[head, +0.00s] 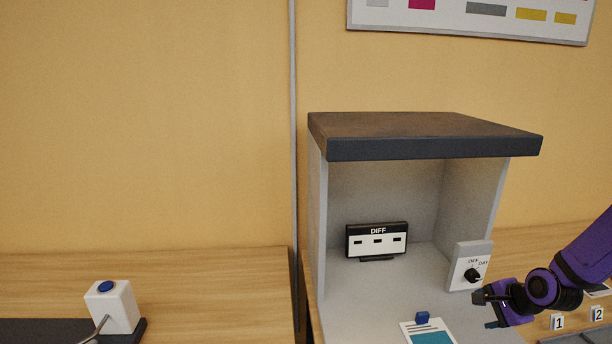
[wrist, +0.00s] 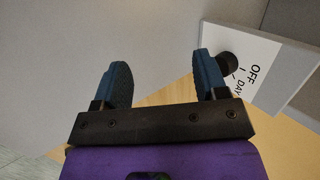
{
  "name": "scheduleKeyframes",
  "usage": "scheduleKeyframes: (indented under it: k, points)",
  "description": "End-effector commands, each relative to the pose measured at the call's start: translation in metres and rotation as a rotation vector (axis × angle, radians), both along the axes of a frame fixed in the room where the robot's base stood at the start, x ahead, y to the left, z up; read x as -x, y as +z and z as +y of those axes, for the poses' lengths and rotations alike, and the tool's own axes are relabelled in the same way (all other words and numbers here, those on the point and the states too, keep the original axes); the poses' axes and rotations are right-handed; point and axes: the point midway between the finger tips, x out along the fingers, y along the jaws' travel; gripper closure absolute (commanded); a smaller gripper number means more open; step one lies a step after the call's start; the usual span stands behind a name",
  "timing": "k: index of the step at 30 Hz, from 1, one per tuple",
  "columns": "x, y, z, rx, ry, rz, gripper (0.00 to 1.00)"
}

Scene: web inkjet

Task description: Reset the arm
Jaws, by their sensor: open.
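My gripper (head: 486,311) is at the lower right of the head view, on the end of my purple arm. It is in front of the light booth's right side, close to the switch panel (head: 459,274) with its black knob (head: 473,275). In the wrist view my gripper (wrist: 161,80) has its two dark blue fingers wide apart with nothing between them. The knob (wrist: 230,64) shows just behind the right finger there, beside the "OFF" and "DAY" marks. I cannot tell whether the finger touches the knob.
The grey booth (head: 425,135) holds a "DIFF" display (head: 377,240) and a sheet with a blue-green block (head: 428,333). Cards marked 1 (head: 558,322) and 2 (head: 597,314) stand at the right. A white box with a blue button (head: 112,306) is on the left table.

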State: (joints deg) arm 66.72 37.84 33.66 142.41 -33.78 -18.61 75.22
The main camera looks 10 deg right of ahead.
Motion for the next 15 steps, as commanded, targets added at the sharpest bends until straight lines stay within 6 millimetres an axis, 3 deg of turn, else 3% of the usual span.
scheduleKeyframes:
  k: [15]
  points:
    - [0.009,0.115,0.032,0.521,0.421,0.204,0.34]
